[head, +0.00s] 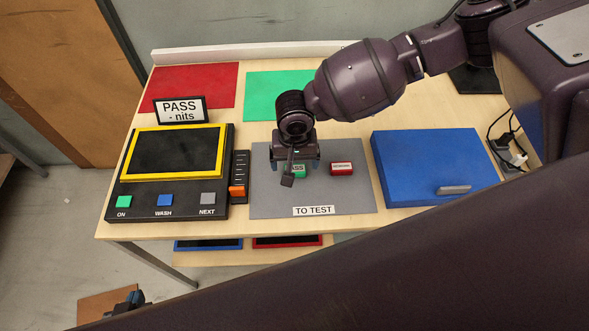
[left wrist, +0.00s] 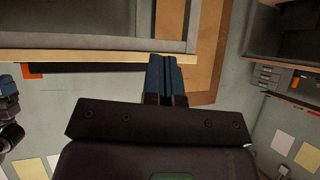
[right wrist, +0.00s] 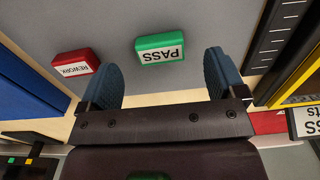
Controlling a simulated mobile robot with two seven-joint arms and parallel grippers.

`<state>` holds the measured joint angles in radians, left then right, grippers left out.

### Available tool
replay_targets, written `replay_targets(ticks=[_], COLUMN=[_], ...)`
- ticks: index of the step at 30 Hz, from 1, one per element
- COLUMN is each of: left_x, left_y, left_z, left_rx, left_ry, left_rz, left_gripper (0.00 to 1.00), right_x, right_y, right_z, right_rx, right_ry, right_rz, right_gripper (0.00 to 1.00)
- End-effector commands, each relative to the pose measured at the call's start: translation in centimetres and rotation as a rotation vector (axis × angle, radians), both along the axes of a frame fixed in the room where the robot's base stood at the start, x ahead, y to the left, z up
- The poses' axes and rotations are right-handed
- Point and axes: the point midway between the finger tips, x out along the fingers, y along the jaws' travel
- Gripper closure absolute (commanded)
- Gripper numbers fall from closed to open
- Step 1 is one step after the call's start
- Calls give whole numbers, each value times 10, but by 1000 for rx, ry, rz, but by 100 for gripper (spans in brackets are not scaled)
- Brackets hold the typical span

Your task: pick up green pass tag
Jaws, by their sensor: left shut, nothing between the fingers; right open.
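The green PASS tag (head: 299,171) lies on the grey TO TEST mat (head: 345,200), partly hidden by my right gripper (head: 295,166). In the right wrist view the tag (right wrist: 160,47) shows whole, ahead of the open fingers of my right gripper (right wrist: 162,80). It lies between their lines, nearer the right finger, and nothing is held. My left gripper (head: 132,300) is low at the bottom left of the head view, away from the table top. In the left wrist view my left gripper (left wrist: 166,75) is shut and empty.
A red REWORK tag (head: 342,169) lies just right of the green tag. A blue box-like case (head: 430,160) stands right of the mat. A black console (head: 150,205) with a yellow-framed screen and a slider panel (head: 240,178) stand left. Red (head: 195,85) and green (head: 262,95) mats lie behind.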

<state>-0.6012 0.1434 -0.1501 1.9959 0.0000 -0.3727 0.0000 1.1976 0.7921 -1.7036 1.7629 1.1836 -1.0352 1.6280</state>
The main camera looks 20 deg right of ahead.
Motion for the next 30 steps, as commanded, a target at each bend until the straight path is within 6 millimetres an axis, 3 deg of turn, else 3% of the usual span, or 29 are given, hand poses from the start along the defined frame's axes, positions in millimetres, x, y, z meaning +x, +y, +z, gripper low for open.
replay_targets(ticks=[7,17,27,30], left_x=[8,8,5,5], left_y=[-2,-2,-2,-2], left_z=[-3,-3,-4,-4], left_rx=[-1,-1,-1,0], left_ry=[-11,-11,-6,-6], left_rz=[-5,-5,-5,-4], left_gripper=[100,100,100,100], right_x=[1,2,2,2], right_y=[-1,-2,-2,-2], right_z=[-35,-40,-40,-40], right_rx=[0,0,0,0], right_ry=[3,0,1,1], right_rz=[1,0,1,1], right_gripper=[11,11,60,64])
